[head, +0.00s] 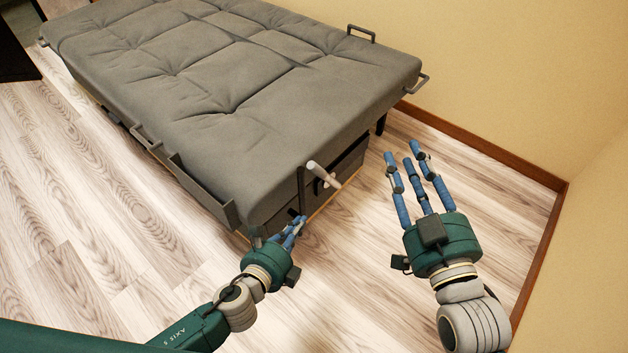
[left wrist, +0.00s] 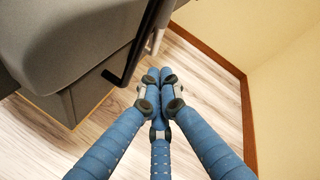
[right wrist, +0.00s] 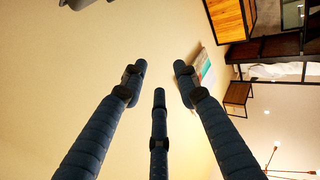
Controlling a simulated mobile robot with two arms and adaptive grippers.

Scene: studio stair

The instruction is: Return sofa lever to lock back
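The grey sofa (head: 225,75) lies flat like a bed. A pale lever (head: 323,175) sticks out at its near end, beside a dark fitting. My left gripper (head: 300,222) is below the lever, by the sofa's near corner; in the left wrist view (left wrist: 158,75) its fingertips are drawn together with nothing visible between them. A dark bar (left wrist: 140,45) and part of the pale lever (left wrist: 157,42) show just beyond the fingers; whether they touch is unclear. My right gripper (head: 405,158) is open and empty, right of the lever and apart from the sofa; its spread fingers show in the right wrist view (right wrist: 160,75).
A dark rail (head: 180,172) runs along the sofa's left side. Small handles (head: 361,34) stand at its far edge. Beige walls (head: 500,80) with a brown skirting board (head: 480,145) bound the right side. Wooden floor (head: 100,230) is clear on the left.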

